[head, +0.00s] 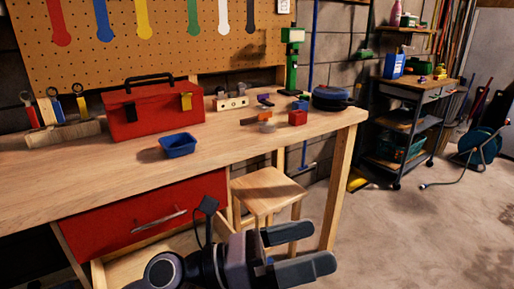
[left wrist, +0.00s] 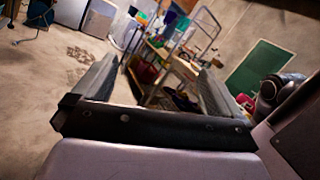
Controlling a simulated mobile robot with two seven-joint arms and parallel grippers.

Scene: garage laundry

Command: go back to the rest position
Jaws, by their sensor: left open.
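My left gripper (head: 298,252) is in the lower middle of the head view, in front of the workbench and below its top. Its two fingers are apart with nothing between them. In the left wrist view the fingers of the left gripper (left wrist: 158,85) also stand apart, with only the distant room showing between them. My right gripper does not show in the head view.
The wooden workbench (head: 225,143) carries a red toolbox (head: 150,112), a blue bin (head: 178,145) and small parts. A wooden stool (head: 268,190) stands behind the gripper. A dark cart (head: 405,118) stands at the back right. The concrete floor (head: 420,230) on the right is clear.

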